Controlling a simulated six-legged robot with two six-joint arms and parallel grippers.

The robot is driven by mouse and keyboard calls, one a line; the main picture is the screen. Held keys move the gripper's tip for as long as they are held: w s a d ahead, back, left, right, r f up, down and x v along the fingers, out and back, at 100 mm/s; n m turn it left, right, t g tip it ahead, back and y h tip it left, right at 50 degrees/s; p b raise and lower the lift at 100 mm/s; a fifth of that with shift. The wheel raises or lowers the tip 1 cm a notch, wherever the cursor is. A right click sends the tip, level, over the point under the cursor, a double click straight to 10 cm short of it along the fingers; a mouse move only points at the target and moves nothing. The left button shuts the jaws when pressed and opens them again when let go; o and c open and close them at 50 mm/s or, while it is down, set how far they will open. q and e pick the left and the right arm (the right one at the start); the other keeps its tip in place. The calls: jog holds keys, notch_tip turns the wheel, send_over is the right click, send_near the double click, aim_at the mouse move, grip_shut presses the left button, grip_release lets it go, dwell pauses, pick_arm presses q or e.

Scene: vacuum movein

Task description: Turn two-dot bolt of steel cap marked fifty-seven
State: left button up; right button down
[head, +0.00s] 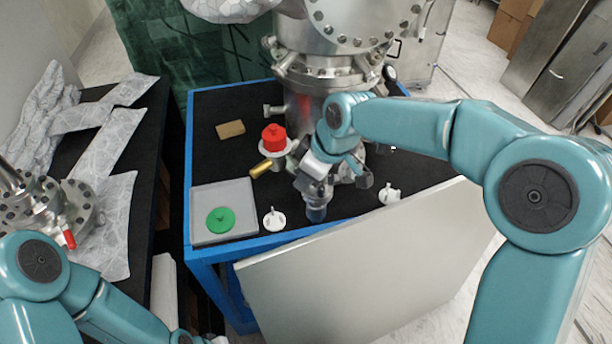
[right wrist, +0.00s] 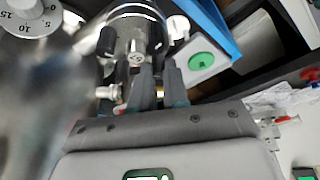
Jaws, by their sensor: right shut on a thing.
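My right gripper (head: 317,207) reaches down from the right in front of the steel column (head: 340,70). In the right wrist view its two grey fingers (right wrist: 145,70) close together on a small metal bolt (right wrist: 136,57) at the side of a round steel cap (right wrist: 125,30). The fingers hide part of the bolt. I cannot read any dots on the bolt or a number on the cap. My left arm shows at the bottom left of the head view; its gripper is out of the picture.
A blue-framed cart (head: 186,160) has a grey tray (head: 240,192) with a green disc (head: 220,220), a red knob (head: 273,137), a brass cylinder (head: 262,169) and white knobbed parts (head: 274,218). A large grey panel (head: 350,275) stands in front. Foil-covered parts (head: 105,150) lie on the left bench.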

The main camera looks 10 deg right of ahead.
jog(key=c, duration=1.1)
grip_release()
jog(key=p+v, duration=0.1)
jog(key=v, duration=1.5)
jog(key=shift+r, duration=0.1)
